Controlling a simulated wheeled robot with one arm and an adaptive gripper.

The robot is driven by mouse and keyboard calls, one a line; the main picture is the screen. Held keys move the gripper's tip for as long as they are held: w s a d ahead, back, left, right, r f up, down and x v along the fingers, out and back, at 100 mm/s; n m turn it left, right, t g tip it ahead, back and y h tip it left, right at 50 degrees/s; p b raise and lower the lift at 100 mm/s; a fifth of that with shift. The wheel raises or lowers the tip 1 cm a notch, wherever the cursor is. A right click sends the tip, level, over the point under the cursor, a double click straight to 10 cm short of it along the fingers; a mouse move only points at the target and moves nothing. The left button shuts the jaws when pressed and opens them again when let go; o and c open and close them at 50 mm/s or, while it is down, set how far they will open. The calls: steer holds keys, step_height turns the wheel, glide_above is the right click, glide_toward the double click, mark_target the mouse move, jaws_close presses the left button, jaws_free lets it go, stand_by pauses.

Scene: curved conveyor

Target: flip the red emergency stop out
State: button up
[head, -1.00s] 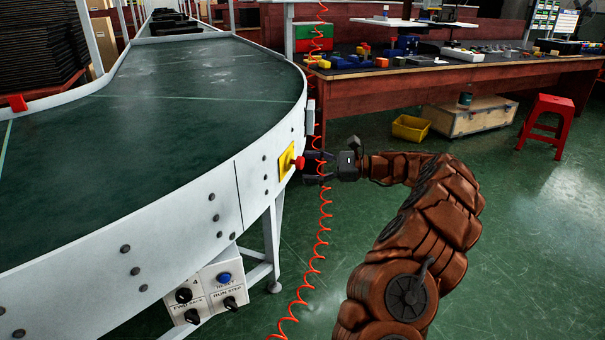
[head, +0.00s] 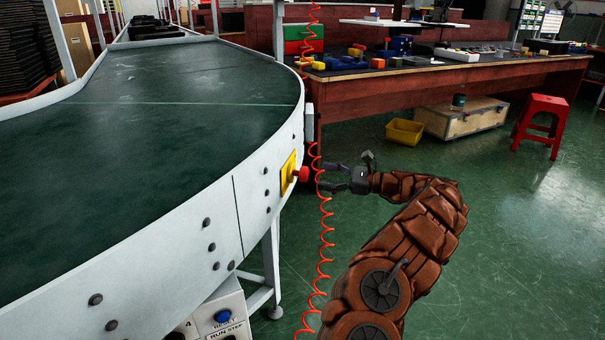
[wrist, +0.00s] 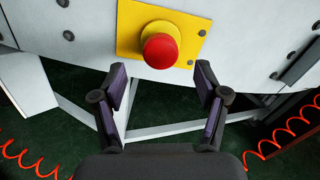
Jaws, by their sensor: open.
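The red emergency stop (head: 301,174) is a round red button on a yellow plate (head: 288,173), fixed to the white side of the curved conveyor. In the wrist view the red button (wrist: 160,50) sits on its yellow plate (wrist: 128,28) at the top middle, beyond the fingertips. My gripper (head: 322,178) is to the right of the button in the head view, apart from it. In the wrist view my gripper (wrist: 163,72) is open and empty, its two fingers spread below and to either side of the button. Nothing hides the button there.
A coiled red cable (head: 325,230) hangs close to my gripper. The conveyor (head: 140,240) fills the left. A control box (head: 222,318) with a blue button is below it. A workbench (head: 450,85), yellow bin (head: 404,131) and red stool (head: 540,125) stand beyond open green floor.

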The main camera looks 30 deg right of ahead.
mark_target(308, 174)
steer(key=b+x, duration=0.2)
steer(key=x, duration=0.3)
steer(key=shift+w+a+f, duration=0.1)
steer(key=shift+w+f, duration=0.05)
steer(key=shift+f, duration=0.05)
steer(key=shift+w+a+r, duration=0.15)
steer(key=shift+w+a, duration=0.2)
steer(key=shift+w, duration=0.05)
steer(key=shift+c, duration=0.4)
jaws_close()
